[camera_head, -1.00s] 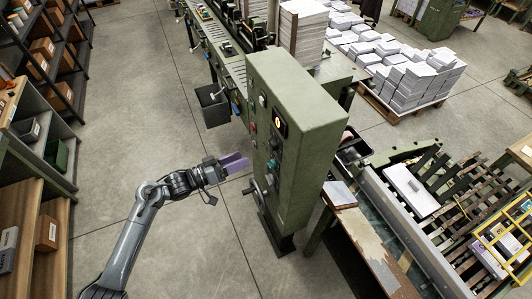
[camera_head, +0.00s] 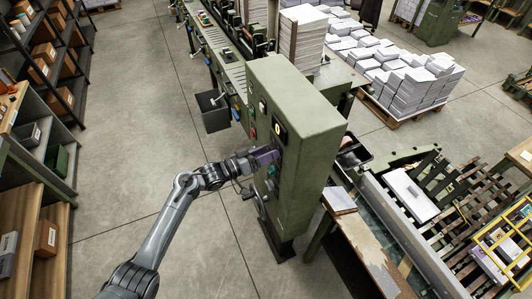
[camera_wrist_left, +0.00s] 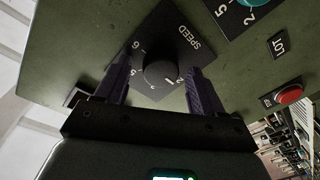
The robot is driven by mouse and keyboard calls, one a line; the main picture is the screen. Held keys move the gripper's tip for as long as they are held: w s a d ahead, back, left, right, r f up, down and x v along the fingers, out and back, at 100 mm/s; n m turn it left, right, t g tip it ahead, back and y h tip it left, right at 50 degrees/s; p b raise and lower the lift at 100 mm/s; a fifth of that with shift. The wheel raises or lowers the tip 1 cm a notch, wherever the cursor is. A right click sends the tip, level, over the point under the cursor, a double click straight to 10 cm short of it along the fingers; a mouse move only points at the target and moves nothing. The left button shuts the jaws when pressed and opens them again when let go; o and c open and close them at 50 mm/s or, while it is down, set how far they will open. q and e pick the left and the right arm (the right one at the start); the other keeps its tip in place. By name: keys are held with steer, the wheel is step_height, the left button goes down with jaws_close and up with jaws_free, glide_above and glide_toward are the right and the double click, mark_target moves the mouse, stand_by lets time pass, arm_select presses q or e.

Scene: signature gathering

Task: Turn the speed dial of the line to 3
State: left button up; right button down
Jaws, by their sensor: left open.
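The speed dial is a round black knob (camera_wrist_left: 160,73) on a dark square plate (camera_wrist_left: 172,32) lettered SPEED, seen in the left wrist view. Several white numbers ring it, including a 6 at upper left; its pointer setting is hard to read. My left gripper (camera_wrist_left: 158,80) is open, with one purple finger on each side of the knob; whether they touch it I cannot tell. In the head view the left gripper (camera_head: 268,156) is at the front face of the green control cabinet (camera_head: 300,125) and hides the dial. My right gripper is not in view.
The conveyor line (camera_head: 222,62) runs behind the cabinet. The floor to the left is clear.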

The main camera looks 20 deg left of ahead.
arm_select(q)
steer(key=c, duration=1.1)
steer(key=shift+o, duration=0.2)
steer(key=shift+m, duration=0.3)
steer(key=m+h+b, duration=0.1)
steer(key=m+b, duration=0.7)
steer(key=m, duration=0.3)
steer(key=shift+f+m, duration=0.15)
steer(key=shift+m, duration=0.15)
